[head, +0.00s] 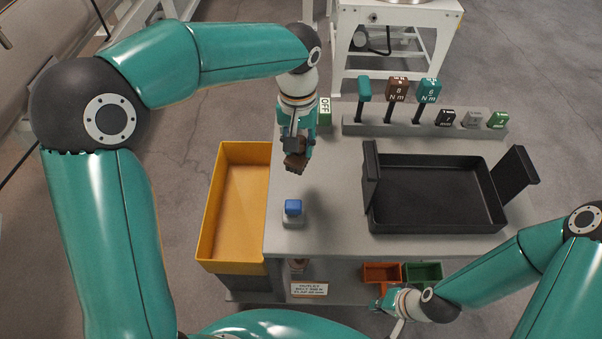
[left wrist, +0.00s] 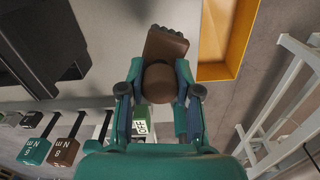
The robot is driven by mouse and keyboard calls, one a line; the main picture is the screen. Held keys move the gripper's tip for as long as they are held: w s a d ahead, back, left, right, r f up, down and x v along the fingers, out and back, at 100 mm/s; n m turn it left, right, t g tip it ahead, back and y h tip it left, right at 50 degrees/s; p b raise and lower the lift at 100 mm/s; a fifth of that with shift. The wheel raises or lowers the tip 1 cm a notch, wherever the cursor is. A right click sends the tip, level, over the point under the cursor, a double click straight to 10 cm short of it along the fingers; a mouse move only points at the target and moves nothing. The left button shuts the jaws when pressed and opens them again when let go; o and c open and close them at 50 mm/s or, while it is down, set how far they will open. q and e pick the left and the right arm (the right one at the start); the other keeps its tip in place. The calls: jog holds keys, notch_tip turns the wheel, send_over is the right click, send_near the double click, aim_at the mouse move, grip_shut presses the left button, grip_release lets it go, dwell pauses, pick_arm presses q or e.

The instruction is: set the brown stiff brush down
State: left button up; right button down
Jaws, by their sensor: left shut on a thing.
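The brown stiff brush (head: 295,160) is in my left gripper (head: 296,142), held over the left part of the grey bench top (head: 335,225). In the left wrist view the brush (left wrist: 165,48) is clamped between both fingers of the left gripper (left wrist: 160,92), its dark bristle end pointing away from the gripper. In the head view it appears above the bench, apart from the blue-topped block. My right gripper (head: 392,312) is low at the bench's front edge, by the small bins; its fingers are too small and partly hidden to judge.
A blue-topped block (head: 293,208) stands in front of the brush. A black tray (head: 435,228) with raised end plates fills the bench's right side. A tool rack (head: 425,130) runs along the back. A yellow bin (head: 207,232) adjoins the left edge. Bare bench lies between block and tray.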

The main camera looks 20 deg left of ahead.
pick_arm(q)
notch_tip(320, 180, down, 11)
jog(key=shift+s+f+p, duration=0.1)
jog(key=shift+f+p, duration=0.05)
jog(key=shift+p, duration=0.15)
jog(key=o, duration=1)
notch_tip(320, 180, up, 12)
jog(key=shift+r, duration=0.1)
dwell(0.7)
